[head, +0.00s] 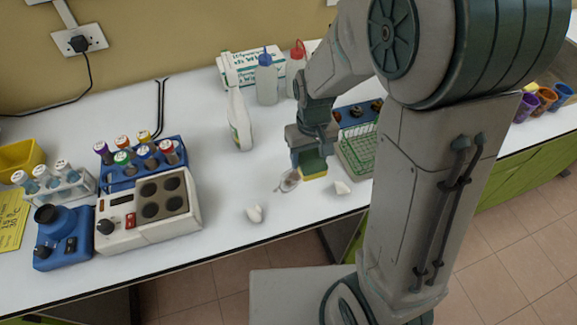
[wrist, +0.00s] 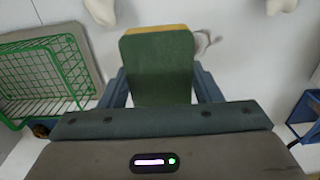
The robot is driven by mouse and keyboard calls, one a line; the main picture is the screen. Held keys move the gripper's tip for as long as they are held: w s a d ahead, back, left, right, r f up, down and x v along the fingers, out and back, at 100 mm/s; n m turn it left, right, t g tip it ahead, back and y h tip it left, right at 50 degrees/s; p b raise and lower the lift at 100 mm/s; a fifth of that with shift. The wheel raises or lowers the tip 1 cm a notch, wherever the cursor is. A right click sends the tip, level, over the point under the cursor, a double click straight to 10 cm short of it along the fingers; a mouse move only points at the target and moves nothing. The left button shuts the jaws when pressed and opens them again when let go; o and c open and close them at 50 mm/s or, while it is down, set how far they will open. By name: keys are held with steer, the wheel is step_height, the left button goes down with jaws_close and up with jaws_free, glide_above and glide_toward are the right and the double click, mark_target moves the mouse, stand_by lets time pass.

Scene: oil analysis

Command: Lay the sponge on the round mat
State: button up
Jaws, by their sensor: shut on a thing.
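My gripper (head: 309,158) is shut on the sponge (head: 314,173), which is yellow with a dark green side. In the wrist view the sponge (wrist: 158,68) sits between the two blue fingers of the gripper (wrist: 160,82), its green face towards the camera and a yellow edge at the far end. In the head view the sponge is low over the white bench, left of the green wire rack. I cannot tell whether it touches the bench. No round mat can be made out in either view; my arm hides part of the bench.
Crumpled white pieces (head: 255,214) (head: 342,187) and a small clear item (head: 289,181) lie near the sponge. The green wire rack (head: 359,150) is to the right. A spray bottle (head: 239,120) stands behind. A white block heater (head: 150,210) is left, with free bench between.

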glide_above(289, 178)
step_height(289, 178, down, 3)
steer(key=shift+r+p, duration=0.1)
steer(key=shift+p, duration=0.25)
steer(key=shift+f+p, duration=0.35)
steer(key=shift+f, duration=1.7)
steer(key=shift+f, duration=0.1)
steer(key=shift+f, duration=0.2)
steer(key=o, duration=0.9)
steer(key=shift+r, duration=0.15)
steer(key=shift+o, duration=0.2)
steer(key=shift+r, duration=0.1)
